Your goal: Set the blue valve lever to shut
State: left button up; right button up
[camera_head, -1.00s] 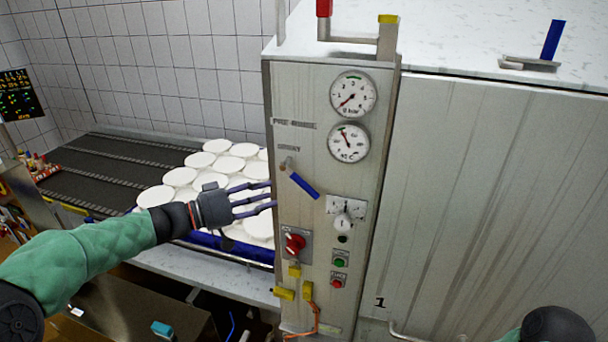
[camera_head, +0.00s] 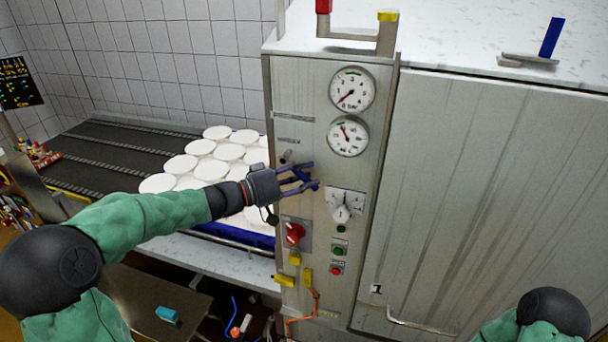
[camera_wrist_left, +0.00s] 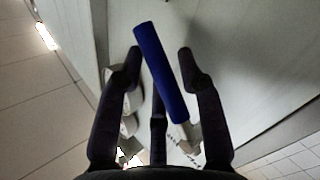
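The blue valve lever (camera_head: 303,177) is on the narrow front panel, below the two gauges. It slants down and to the right from its pivot (camera_head: 286,156), partly hidden by my fingers. My left gripper (camera_head: 311,176) is at the lever, with its fingers spread. In the left wrist view, the blue lever (camera_wrist_left: 161,75) lies tilted between the open fingers (camera_wrist_left: 160,55), with gaps on both sides; I see no clear grip. My right gripper is out of view; only part of that arm shows at the bottom right.
A white selector knob (camera_head: 341,213), a red switch (camera_head: 294,233) and green and red buttons are below the lever. Another blue handle (camera_head: 551,38) stands on the cabinet top. White round moulds (camera_head: 200,147) stand behind my left forearm.

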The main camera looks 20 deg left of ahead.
pick_arm(q)
grip_shut()
jog(key=shift+a+f+m+g+y+b, duration=0.45)
jog(key=shift+a+m+y+b, duration=0.45)
jog(key=shift+y+b, duration=0.25)
jog(key=shift+a+f+m+g+y+b, duration=0.35)
jog(key=shift+a+m+g+y+b, duration=0.25)
jog(key=shift+m+y+b, duration=0.5)
jog(key=shift+a+f+m+g+y+b, duration=0.4)
jog(key=shift+a+m+y+b, duration=0.55)
jog(key=shift+y, duration=0.3)
grip_release()
jog(key=shift+f, duration=0.1)
